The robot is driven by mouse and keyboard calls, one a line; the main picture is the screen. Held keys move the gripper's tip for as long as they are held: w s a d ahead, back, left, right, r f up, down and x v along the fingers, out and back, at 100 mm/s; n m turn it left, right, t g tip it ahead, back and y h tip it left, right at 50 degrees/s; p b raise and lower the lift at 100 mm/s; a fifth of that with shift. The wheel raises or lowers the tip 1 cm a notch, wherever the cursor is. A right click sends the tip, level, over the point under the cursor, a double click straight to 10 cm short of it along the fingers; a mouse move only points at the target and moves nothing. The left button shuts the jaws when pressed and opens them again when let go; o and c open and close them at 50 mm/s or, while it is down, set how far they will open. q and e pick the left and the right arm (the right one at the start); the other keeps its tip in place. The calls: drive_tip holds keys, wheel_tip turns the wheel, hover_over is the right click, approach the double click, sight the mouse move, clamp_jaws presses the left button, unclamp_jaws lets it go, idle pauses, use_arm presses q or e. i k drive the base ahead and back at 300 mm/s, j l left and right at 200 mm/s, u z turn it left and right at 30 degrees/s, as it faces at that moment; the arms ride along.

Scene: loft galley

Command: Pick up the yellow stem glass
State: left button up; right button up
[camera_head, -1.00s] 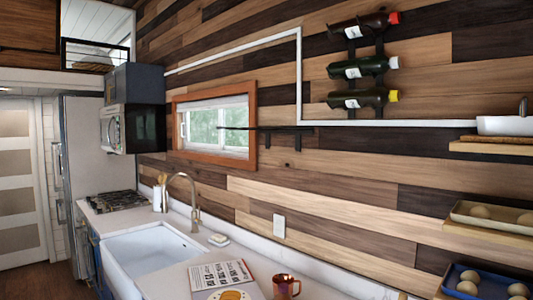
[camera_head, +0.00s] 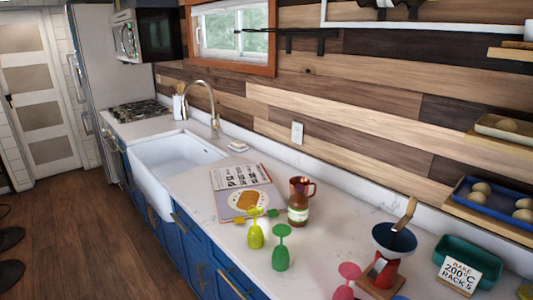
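The yellow stem glass (camera_head: 255,236) stands upside down on the white counter, bowl down and foot up. It is near the counter's front edge, left of a green stem glass (camera_head: 280,257) that also stands upside down. A pink-red stem glass (camera_head: 346,283) is further right and partly cut off by the bottom edge of the view. Neither of my grippers is in view.
Right are a red grinder-like device (camera_head: 388,262), a teal bin (camera_head: 468,255) and a sign (camera_head: 461,271). A sink (camera_head: 172,158) lies left.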

sight(255, 235)
drive_tip(key=i+j+z, duration=0.1)
drive_tip(key=i+j, duration=0.3)
drive_tip(key=j, duration=0.25)
drive_tip(key=i+j+z, duration=0.25)
drive_tip(key=j, duration=0.4)
drive_tip(key=i+j+z, duration=0.1)
drive_tip(key=i+j, duration=0.15)
drive_tip(key=j, duration=0.1)
